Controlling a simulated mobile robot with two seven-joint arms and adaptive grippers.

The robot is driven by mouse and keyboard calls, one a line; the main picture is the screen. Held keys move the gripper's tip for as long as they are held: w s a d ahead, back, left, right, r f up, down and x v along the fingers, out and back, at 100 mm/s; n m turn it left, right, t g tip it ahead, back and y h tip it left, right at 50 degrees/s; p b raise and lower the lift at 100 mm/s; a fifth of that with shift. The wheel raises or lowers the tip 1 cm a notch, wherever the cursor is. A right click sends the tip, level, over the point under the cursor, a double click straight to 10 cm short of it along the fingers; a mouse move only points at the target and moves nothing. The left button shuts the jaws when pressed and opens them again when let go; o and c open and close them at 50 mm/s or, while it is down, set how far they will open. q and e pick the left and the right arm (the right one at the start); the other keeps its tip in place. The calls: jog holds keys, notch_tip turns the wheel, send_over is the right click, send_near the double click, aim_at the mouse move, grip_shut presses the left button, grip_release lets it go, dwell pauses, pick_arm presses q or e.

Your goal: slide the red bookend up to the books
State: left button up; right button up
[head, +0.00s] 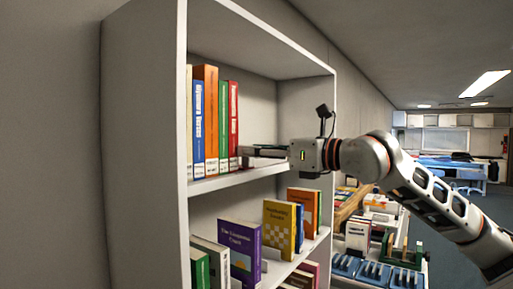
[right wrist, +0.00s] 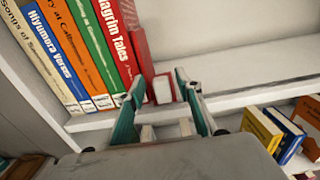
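The red bookend (right wrist: 140,52) stands on the upper shelf at the right end of the book row in the right wrist view. Its low front part with a pale face (right wrist: 163,89) lies between my fingertips. The books (right wrist: 75,50) stand upright in a row, with a red book (right wrist: 116,38) nearest the bookend, close beside it. My right gripper (right wrist: 161,84) is open, with visible room between its teal-padded fingers. In the head view the right gripper (head: 243,155) reaches in at the shelf's front edge beside the books (head: 212,120); I cannot make out the bookend there. My left gripper is out of view.
The upper shelf board (right wrist: 255,70) is clear to the right of the bookend. The shelf's side panel (head: 150,150) stands at the left. Several books (head: 240,250) stand on the lower shelf. A low unit with blue bins (head: 375,272) is beyond, at the right.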

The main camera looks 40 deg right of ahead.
jog(key=shift+r, duration=0.15)
notch_tip(320, 180, up, 10)
dwell(1.1)
dwell(0.5)
